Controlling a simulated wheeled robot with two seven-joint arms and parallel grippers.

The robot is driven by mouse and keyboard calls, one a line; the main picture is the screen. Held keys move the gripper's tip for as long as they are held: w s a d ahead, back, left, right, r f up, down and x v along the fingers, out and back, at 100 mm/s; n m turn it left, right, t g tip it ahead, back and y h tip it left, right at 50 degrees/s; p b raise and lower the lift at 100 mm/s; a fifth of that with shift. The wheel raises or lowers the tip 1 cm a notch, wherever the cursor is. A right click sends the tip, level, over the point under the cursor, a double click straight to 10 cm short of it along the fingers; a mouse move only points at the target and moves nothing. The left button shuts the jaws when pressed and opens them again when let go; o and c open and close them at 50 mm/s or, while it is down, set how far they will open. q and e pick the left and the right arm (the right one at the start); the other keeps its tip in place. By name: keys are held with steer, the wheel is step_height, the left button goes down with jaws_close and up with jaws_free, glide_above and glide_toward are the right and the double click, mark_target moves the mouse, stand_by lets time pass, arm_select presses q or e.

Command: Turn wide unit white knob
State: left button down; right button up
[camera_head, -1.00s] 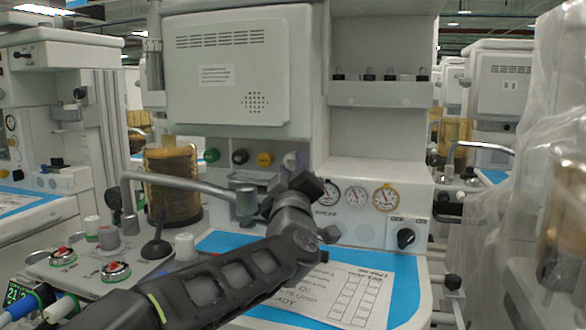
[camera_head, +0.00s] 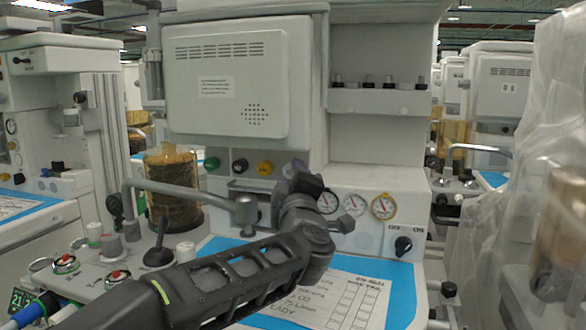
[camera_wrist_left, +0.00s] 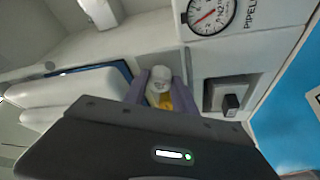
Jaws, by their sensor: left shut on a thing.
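The white knob (camera_wrist_left: 161,79) shows in the left wrist view on the pale front panel of the wide unit (camera_head: 380,178). My left gripper (camera_wrist_left: 160,92) has its purple fingers on both sides of the knob, shut on it. A yellow patch shows just below the white cap, between the fingers. In the head view my left gripper (camera_head: 298,168) reaches the panel right of the green, black and yellow knobs (camera_head: 264,168), and its dark body hides the white knob. My right gripper is not in view.
Round gauges (camera_head: 383,205) and a black on/off switch (camera_head: 403,246) sit right of the gripper. A grey bent pipe (camera_head: 180,187) runs close on the left. A printed sheet (camera_head: 335,295) lies on the blue worktop mat (camera_head: 400,300) below my arm.

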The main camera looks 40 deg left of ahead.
arm_select(q)
steer(key=n+g+p, duration=0.1)
steer(key=n+p, duration=0.1)
steer(key=n+g+h+p, duration=0.1)
steer(key=n+p, duration=0.1)
steer(key=n, duration=0.1)
steer(key=n+p, duration=0.2)
steer(key=n, duration=0.1)
steer(key=shift+r+g+h+p, duration=0.3)
steer(key=shift+r+g+h, duration=0.1)
steer(key=c, duration=1.3)
jaws_free()
steer(key=shift+s+d, duration=0.1)
